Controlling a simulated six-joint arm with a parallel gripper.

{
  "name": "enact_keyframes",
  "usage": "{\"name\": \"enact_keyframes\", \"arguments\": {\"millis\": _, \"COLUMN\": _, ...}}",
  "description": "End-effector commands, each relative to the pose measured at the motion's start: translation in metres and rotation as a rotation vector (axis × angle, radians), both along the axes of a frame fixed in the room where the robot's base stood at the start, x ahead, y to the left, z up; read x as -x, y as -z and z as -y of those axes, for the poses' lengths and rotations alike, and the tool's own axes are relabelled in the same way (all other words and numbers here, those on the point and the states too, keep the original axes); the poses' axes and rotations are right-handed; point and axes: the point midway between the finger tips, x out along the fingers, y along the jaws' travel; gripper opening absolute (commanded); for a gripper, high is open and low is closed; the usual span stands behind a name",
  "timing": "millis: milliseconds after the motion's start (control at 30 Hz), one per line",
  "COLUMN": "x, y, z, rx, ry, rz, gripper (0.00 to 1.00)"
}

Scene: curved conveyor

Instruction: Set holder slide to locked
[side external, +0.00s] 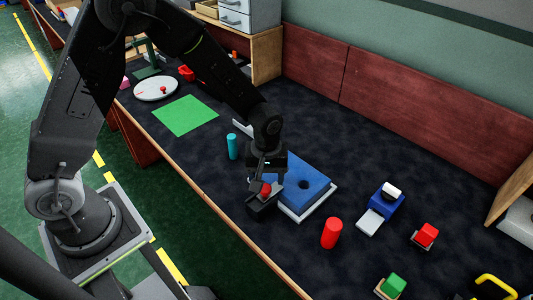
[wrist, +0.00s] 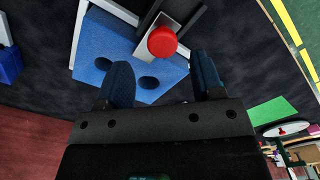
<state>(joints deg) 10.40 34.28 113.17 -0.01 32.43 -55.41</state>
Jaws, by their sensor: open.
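A blue block (side external: 303,184) with round holes lies on a white base plate on the dark table; it also fills much of the wrist view (wrist: 112,40). A red knob (side external: 265,190) sits on a grey slide plate (wrist: 148,36) at the block's edge, beside a dark part. My gripper (wrist: 163,72) is open, with its two fingers apart and nothing between them. The red knob (wrist: 162,42) shows just beyond the fingertips, roughly midway between them. In the side view my gripper (side external: 260,178) is right at the knob and partly hides the slide. Contact cannot be told.
A red cylinder (side external: 331,233) stands right of the block, and a teal cylinder (side external: 232,146) stands left of it. A blue fixture (side external: 385,203), a red block (side external: 428,234) and a green block (side external: 394,285) lie further right. A green mat (side external: 186,115) lies left.

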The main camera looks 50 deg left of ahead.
Motion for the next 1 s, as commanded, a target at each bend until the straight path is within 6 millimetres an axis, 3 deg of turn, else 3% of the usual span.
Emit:
{"name": "enact_keyframes", "arguments": {"millis": 200, "x": -0.001, "y": -0.053, "z": 0.000, "rx": 0.001, "ry": 0.000, "rz": 0.007, "gripper": 0.61}}
{"name": "enact_keyframes", "arguments": {"millis": 400, "x": -0.001, "y": -0.086, "z": 0.000, "rx": 0.001, "ry": 0.000, "rz": 0.005, "gripper": 0.61}}
{"name": "enact_keyframes", "arguments": {"millis": 600, "x": 0.000, "y": -0.101, "z": 0.000, "rx": 0.000, "ry": -0.001, "rz": 0.001, "gripper": 0.61}}
{"name": "enact_keyframes", "arguments": {"millis": 1000, "x": 0.001, "y": -0.107, "z": -0.002, "rx": 0.002, "ry": 0.008, "rz": 0.009, "gripper": 0.61}}
